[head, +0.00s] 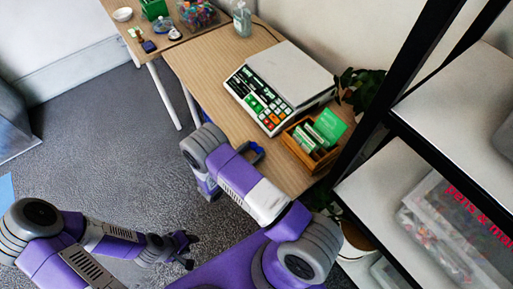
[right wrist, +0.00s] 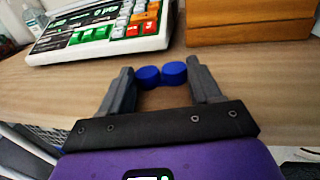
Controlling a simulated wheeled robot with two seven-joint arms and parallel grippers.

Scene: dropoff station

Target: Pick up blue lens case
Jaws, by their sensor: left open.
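The blue lens case (right wrist: 150,77) has two round blue caps side by side and lies on the wooden table (right wrist: 60,82). My right gripper (right wrist: 160,70) is open, with one dark finger on each side of the case. The right cap looks very close to the right finger; I cannot tell if they touch. In the head view a small blue shape (head: 257,150) shows past my right arm, which hides most of that gripper. My left gripper (head: 188,250) is open and empty, low over the grey floor, away from the table.
A white scale with coloured keys (head: 280,85) stands behind the case to the left. A wooden box with green cards (head: 310,147) stands to the right. A dark-framed shelf (head: 400,110) bounds the right side. A second table (head: 175,33) holds small items.

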